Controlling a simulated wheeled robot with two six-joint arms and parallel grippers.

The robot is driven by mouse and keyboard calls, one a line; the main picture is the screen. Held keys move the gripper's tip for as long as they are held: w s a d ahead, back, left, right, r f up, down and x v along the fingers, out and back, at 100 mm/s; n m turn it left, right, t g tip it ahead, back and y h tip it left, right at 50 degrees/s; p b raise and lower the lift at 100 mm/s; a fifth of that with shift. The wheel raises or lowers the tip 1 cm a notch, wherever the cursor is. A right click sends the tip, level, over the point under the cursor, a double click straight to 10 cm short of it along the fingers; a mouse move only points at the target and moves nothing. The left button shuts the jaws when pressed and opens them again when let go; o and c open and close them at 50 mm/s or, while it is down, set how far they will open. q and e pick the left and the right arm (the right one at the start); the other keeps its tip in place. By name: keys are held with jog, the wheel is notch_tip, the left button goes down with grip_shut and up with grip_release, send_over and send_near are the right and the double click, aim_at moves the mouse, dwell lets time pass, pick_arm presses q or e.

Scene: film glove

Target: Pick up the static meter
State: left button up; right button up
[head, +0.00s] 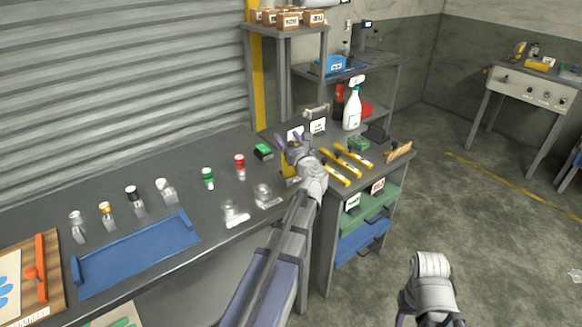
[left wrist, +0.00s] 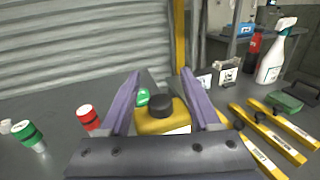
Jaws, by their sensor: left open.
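A yellow device with a black round knob and a pale label, which looks like the static meter (left wrist: 153,124), lies ahead of and between the fingers of my left gripper (left wrist: 161,76) in the left wrist view. In the head view the yellow device (head: 286,168) is mostly hidden behind my left gripper (head: 288,141). The left gripper is open, its purple fingers apart on either side of the device; contact cannot be told. My right gripper (head: 430,297) is at the bottom right of the head view, over the floor, with its fingers mostly hidden or out of frame.
Yellow bars (head: 353,157) lie to the right, with a spray bottle (head: 353,104) behind. A blue tray (head: 137,255) lies left.

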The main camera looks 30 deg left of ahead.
pick_arm(q)
grip_shut()
dwell(0.5)
dwell(0.9)
